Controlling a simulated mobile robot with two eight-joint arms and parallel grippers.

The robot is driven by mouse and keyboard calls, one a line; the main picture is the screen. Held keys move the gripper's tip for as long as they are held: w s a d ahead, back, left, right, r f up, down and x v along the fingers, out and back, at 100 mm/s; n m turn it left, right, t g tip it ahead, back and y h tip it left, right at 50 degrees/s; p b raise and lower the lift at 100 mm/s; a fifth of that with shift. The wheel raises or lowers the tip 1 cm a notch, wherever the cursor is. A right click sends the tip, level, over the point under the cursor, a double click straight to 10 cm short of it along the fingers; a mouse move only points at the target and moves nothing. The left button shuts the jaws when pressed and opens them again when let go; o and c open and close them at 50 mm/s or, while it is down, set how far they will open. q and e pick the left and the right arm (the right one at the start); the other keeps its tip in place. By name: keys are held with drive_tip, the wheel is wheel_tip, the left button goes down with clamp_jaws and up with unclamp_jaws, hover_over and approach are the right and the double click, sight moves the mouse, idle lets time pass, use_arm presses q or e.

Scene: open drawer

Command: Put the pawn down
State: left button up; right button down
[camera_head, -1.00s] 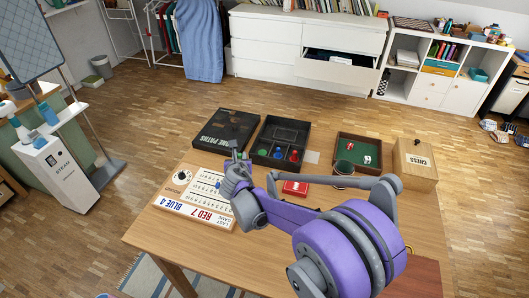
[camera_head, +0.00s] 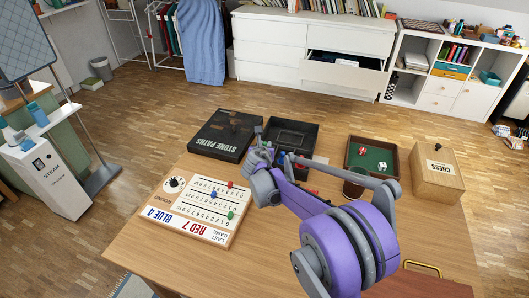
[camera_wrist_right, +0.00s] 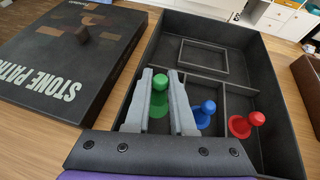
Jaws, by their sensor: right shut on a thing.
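In the wrist view my right gripper (camera_wrist_right: 160,75) is shut on the green pawn (camera_wrist_right: 160,83), with one finger on each side of it. The pawn is upright within the black divided tray (camera_wrist_right: 295,110), in a front compartment. I cannot tell whether its base touches the floor. A blue pawn (camera_wrist_right: 205,112) and a red pawn (camera_wrist_right: 247,123) stand to its right in the tray. My left gripper is out of view.
The Stone Paths box (camera_head: 225,132) lies left of the tray. The scoreboard (camera_head: 200,208) is nearer. A dice tray (camera_head: 373,157), dark cup (camera_head: 354,182) and chess box (camera_head: 438,175) are to the right. The front left of the table is clear.

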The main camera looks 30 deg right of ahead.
drive_tip(key=shift+f, duration=1.35)
drive_tip(key=shift+f+b, duration=0.15)
drive_tip(key=shift+b, duration=0.15)
drive_tip(key=c, duration=1)
unclamp_jaws()
drive_tip(key=shift+c, duration=0.2)
drive_tip(key=shift+s+a+r, duration=0.2)
drive_tip(key=shift+r, duration=0.15)
drive_tip(key=p+v, duration=0.2)
drive_tip(key=v, duration=0.9)
drive_tip(key=shift+s+a, duration=0.1)
drive_tip(key=shift+s, duration=0.05)
